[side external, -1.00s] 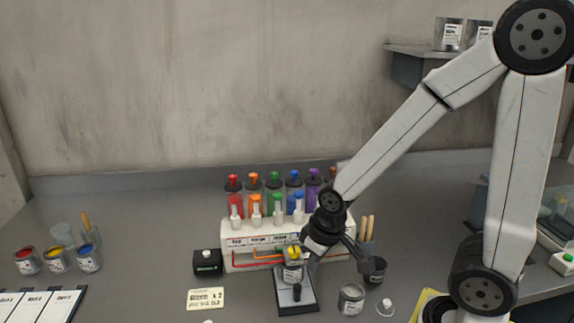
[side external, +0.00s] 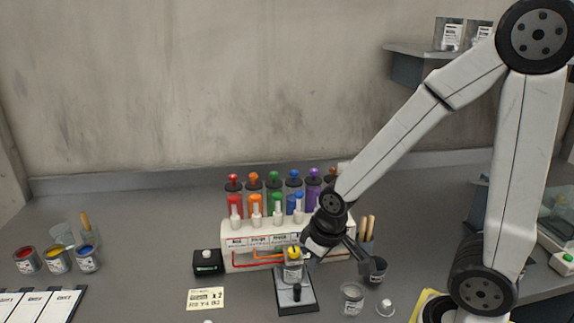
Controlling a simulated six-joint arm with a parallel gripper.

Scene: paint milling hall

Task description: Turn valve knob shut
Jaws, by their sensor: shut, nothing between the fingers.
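A white dispenser rack (side external: 240,228) stands at the back of the bench with several coloured bottles in it. White valve knobs show along its front, such as the one before the red bottle (side external: 236,218) and the one before the green bottle (side external: 278,215). My gripper (side external: 308,254) is low in front of the rack's right part, shut and empty. It hides the knobs and labels there, so I cannot tell whether it touches a knob.
A black box with a white button (side external: 208,262) and a paper card (side external: 206,298) lie to the left. Open paint cans (side external: 57,259) stand at far left.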

